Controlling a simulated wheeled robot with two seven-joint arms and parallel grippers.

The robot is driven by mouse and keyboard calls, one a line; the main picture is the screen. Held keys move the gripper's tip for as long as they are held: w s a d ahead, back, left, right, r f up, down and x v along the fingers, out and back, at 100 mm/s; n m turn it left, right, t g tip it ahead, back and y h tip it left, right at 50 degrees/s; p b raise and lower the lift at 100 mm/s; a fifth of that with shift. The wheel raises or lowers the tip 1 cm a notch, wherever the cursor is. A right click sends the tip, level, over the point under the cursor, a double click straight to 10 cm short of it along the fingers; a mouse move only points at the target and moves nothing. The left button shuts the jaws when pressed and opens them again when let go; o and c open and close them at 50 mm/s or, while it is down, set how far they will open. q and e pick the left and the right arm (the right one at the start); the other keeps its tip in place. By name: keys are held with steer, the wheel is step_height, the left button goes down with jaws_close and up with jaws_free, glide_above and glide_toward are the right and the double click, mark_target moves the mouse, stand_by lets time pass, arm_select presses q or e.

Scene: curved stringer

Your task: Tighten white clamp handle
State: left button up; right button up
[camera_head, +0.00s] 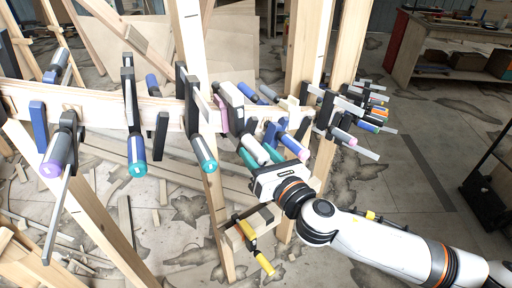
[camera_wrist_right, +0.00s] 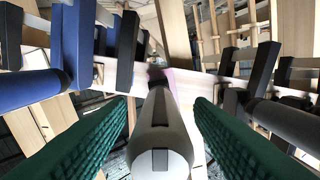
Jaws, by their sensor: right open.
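The white clamp handle (camera_wrist_right: 160,135) points toward the camera in the right wrist view, with a grey slot on its end. My right gripper (camera_wrist_right: 162,108) is open, with one green ridged finger on each side of the handle and a visible gap to both. In the head view my right gripper (camera_head: 260,156) reaches up from the lower right to the clamps at the middle of the beam. The white handle (camera_head: 254,150) shows there between the green fingers, partly hidden. My left gripper is not in view.
Several clamps with blue, teal and purple handles line the curved wooden stringer (camera_head: 100,108). A blue clamp (camera_wrist_right: 70,50) and a dark clamp (camera_wrist_right: 262,72) stand close on either side. Wooden posts (camera_head: 190,45) rise behind. A yellow-handled clamp (camera_head: 262,260) hangs below.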

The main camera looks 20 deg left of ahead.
steer(key=shift+w+a, duration=0.5)
steer(key=c, duration=1)
